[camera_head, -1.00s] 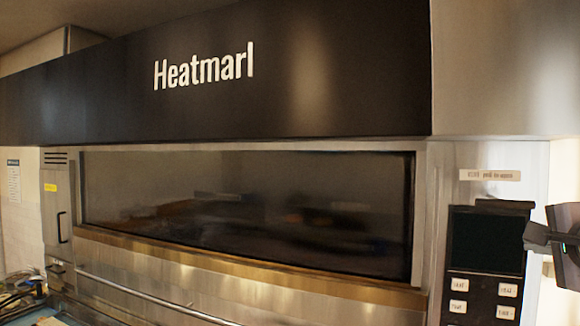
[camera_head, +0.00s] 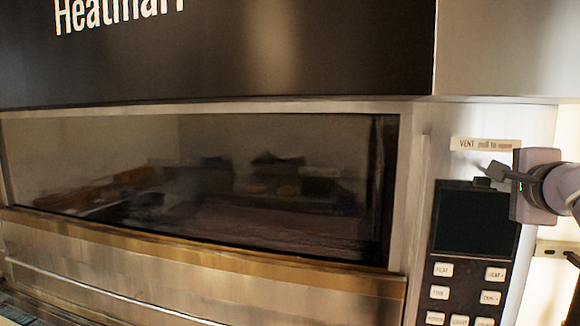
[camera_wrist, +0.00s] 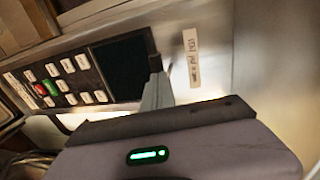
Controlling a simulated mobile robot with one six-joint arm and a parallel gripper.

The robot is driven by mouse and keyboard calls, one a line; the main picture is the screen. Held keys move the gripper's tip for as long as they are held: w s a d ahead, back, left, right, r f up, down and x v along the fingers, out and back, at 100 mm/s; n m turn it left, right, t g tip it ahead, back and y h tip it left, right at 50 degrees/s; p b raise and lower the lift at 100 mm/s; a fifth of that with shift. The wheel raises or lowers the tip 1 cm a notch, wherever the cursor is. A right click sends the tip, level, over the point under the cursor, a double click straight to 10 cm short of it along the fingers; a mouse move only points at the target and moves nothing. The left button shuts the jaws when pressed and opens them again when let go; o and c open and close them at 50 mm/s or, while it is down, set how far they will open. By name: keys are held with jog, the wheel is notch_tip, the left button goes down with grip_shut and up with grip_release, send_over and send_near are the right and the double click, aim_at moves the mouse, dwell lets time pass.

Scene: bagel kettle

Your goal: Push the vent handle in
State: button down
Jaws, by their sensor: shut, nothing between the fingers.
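The vent label (camera_head: 485,145) is a pale strip on the steel front at the right of the oven, above the dark screen (camera_head: 474,222). A small dark piece (camera_head: 482,183) at the screen's top edge looks like the vent handle, partly hidden by my fingers. My gripper (camera_head: 493,170) is shut and empty, reaching in from the right just below the label. In the wrist view, its fingers (camera_wrist: 157,91) end beside the screen's edge, near a dark piece (camera_wrist: 155,63) at their tips. I cannot tell whether they touch it.
White buttons (camera_head: 465,293) sit below the screen. The wide oven window (camera_head: 230,180) lies to the left, with a brass-coloured ledge (camera_head: 200,245) and a long rail (camera_head: 60,280) under it. Bare steel (camera_head: 500,115) surrounds the label.

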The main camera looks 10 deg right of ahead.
jog(key=r+p+x, duration=0.1)
jog(key=x, duration=0.7)
jog(key=shift+w+r, duration=0.2)
jog(key=shift+r, duration=0.05)
jog(key=shift+a, duration=0.15)
